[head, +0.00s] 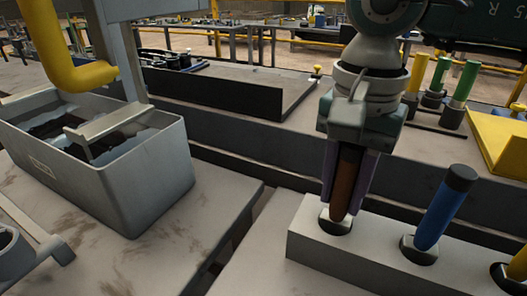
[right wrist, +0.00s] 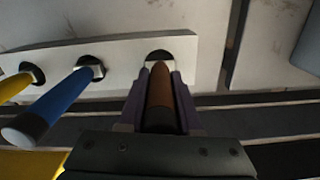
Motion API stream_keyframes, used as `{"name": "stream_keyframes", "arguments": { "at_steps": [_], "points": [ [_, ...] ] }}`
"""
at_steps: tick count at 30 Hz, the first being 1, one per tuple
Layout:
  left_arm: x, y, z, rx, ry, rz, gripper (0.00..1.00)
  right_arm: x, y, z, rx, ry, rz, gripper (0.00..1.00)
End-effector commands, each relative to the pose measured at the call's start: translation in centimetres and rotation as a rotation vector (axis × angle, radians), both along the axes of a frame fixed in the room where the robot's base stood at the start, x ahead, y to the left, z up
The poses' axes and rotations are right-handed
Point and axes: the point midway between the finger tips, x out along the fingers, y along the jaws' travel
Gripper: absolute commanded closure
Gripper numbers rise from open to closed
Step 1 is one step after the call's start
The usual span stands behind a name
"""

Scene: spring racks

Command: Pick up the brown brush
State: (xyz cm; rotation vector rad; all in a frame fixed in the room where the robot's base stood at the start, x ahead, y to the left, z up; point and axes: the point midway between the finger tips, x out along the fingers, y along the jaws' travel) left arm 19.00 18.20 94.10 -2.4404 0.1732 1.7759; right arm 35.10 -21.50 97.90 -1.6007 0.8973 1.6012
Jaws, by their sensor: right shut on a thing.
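The brown brush (head: 345,182) stands upright in the leftmost hole of a pale rack (head: 312,243). My right gripper (head: 345,190) comes down on it from above and is shut on it, one purple finger on each side. The right wrist view shows the brown brush (right wrist: 160,90) between the fingers of my right gripper (right wrist: 158,95), its tip end at the rack's hole (right wrist: 158,57). My left gripper is not in view.
A blue brush (head: 443,210) leans in the neighbouring hole, and a yellow one (head: 518,263) stands at the right edge. A grey metal bin (head: 150,180) stands at left. Green and yellow cylinders (head: 460,85) stand behind.

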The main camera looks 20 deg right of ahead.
Motion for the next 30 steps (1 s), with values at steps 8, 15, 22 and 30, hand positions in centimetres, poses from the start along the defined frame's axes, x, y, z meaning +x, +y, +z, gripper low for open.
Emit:
{"name": "stream_keyframes", "arguments": {
  "at_steps": [8, 15, 22, 30],
  "points": [
    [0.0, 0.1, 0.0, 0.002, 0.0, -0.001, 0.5, 0.0, 0.0, 0.0, 0.0, 0.0, 0.0, 1.0],
    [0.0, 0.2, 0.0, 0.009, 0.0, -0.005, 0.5, 0.0, 0.0, 0.0, 0.001, -0.001, 0.0, 1.0],
    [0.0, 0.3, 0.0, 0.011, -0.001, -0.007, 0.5, 0.1, 0.0, 0.8, 0.0, -0.002, 0.0, 1.0],
    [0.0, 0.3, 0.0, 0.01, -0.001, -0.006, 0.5, 0.2, 0.0, 4.9, 0.001, -0.007, 0.0, 1.0]
  ]
}}
